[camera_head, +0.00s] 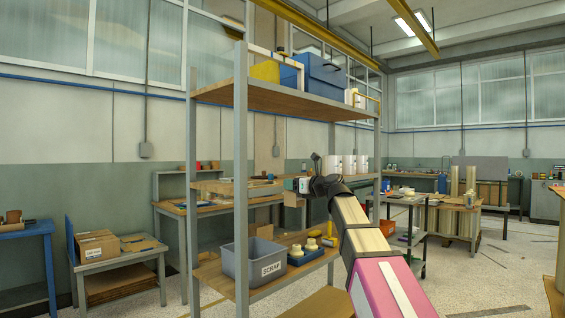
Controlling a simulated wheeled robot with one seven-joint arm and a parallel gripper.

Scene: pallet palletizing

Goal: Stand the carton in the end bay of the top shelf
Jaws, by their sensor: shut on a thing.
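My gripper (301,187) is at the end of my arm, in front of the middle level of the shelf rack, below the top shelf. A small brown block (292,199) shows at its fingers and looks like the carton, mostly hidden and hard to make out. The jaws are shut on it. The top shelf (262,96) is a wooden board on grey posts. It bears a yellow box (266,71), a blue bin (321,75) and a yellow frame (366,97) at the right end. Its left end shows bare board.
A grey scrap bin (252,270) and a blue tray (305,256) with pale round parts stand on a lower shelf. The front grey post (241,180) rises left of my gripper. White cylinders (348,165) show behind my wrist.

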